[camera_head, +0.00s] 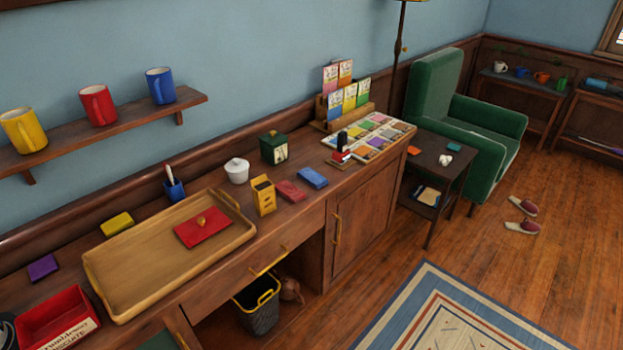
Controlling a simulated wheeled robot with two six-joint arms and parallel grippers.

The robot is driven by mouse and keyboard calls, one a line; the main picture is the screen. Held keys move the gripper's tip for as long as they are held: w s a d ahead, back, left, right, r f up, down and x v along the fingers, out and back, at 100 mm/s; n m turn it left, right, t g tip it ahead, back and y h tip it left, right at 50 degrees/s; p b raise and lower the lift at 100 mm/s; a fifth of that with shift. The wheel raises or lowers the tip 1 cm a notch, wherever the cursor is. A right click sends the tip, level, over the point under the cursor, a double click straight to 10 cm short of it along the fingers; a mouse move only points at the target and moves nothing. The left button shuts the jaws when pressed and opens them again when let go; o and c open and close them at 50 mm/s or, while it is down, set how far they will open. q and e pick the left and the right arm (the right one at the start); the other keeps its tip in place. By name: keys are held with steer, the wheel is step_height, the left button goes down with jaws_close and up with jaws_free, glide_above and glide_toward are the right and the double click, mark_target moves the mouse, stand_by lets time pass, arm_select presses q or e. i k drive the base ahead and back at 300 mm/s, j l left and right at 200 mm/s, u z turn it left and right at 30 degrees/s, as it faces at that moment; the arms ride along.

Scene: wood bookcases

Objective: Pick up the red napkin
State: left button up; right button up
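A flat red cloth-like square (190,234), which looks like a napkin, lies in the wooden tray (130,293) on the sideboard. A small gold-coloured object (201,221) sits on top of it. A second red item (291,191), small and flat like a folded napkin or a packet, lies on the sideboard right of the tray, between a yellow box (263,195) and a blue flat item (313,177). I cannot tell for certain which of the two red things is the napkin. Neither of my grippers is in view.
A red box (58,320) stands at the sideboard's left end, near a purple item (43,268). A yellow item (117,223), a blue holder (174,188) and a white lidded pot (237,170) stand behind the tray. A wall shelf (110,118) with mugs overhangs the left part.

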mark_target(292, 193)
steer(key=u, duration=0.2)
steer(key=i+l+u, duration=0.4)
steer(key=l, duration=0.15)
steer(key=l+u, duration=0.2)
steer(key=i+l+u, duration=0.2)
steer(key=l, duration=0.25)
steer(key=k, duration=0.1)
